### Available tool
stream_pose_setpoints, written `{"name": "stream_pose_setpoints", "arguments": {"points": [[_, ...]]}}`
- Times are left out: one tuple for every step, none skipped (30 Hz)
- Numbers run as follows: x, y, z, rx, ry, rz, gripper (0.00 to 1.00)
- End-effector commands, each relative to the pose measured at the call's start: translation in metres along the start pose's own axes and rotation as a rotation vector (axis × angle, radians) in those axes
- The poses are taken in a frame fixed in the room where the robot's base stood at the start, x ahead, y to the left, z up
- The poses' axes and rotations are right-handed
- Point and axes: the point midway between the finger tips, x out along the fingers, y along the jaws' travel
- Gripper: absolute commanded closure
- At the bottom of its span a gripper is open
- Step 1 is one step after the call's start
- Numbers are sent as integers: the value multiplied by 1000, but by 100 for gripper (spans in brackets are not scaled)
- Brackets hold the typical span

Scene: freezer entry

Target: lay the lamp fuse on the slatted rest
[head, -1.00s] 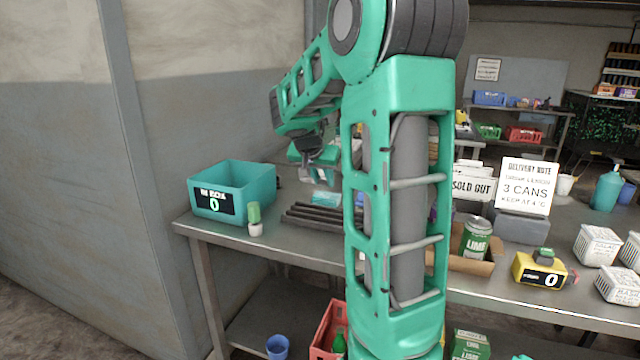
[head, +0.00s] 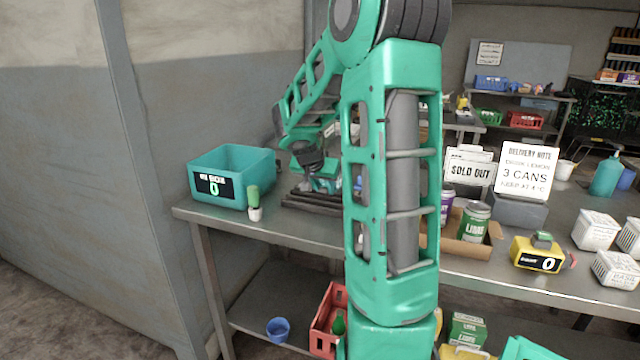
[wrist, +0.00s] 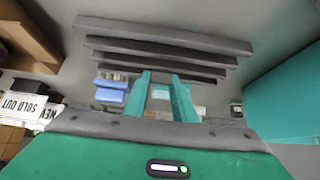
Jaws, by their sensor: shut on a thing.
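The slatted rest is a row of dark parallel bars on the metal table; in the head view its front bars (head: 312,205) show left of my arm. In the wrist view the bars (wrist: 165,44) lie across the upper middle. My gripper (head: 320,187) is low, at or just above the rest. In the wrist view my gripper's two teal fingers (wrist: 162,80) point at the bars, with a small pale piece (wrist: 160,91) between them, seemingly the lamp fuse. It is mostly hidden by the fingers. I cannot tell whether it touches the bars.
A teal bin (head: 232,178) with a display reading 0 stands left of the rest. A small green-topped white item (head: 254,203) is by the table's front edge. Right of my arm, an open cardboard box (head: 470,250) holds cans. A blue item (wrist: 111,90) is beside the fingers.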

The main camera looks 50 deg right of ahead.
Motion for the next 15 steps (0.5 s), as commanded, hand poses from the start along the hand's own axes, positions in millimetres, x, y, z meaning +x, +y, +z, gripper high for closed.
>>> {"name": "stream_pose_setpoints", "arguments": {"points": [[2, 0, 1, 0, 0, 0, 100], [2, 0, 2, 0, 0, 0, 100], [3, 0, 2, 0, 0, 0, 100], [3, 0, 2, 0, 0, 0, 100], [3, 0, 3, 0, 0, 0, 100], [3, 0, 3, 0, 0, 0, 100], [3, 0, 3, 0, 0, 0, 100], [3, 0, 3, 0, 0, 0, 100], [3, 0, 3, 0, 0, 0, 100], [3, 0, 3, 0, 0, 0, 100], [3, 0, 3, 0, 0, 0, 100], [3, 0, 3, 0, 0, 0, 100], [3, 0, 3, 0, 0, 0, 69], [3, 0, 3, 0, 0, 0, 62], [3, 0, 3, 0, 0, 0, 54]]}}
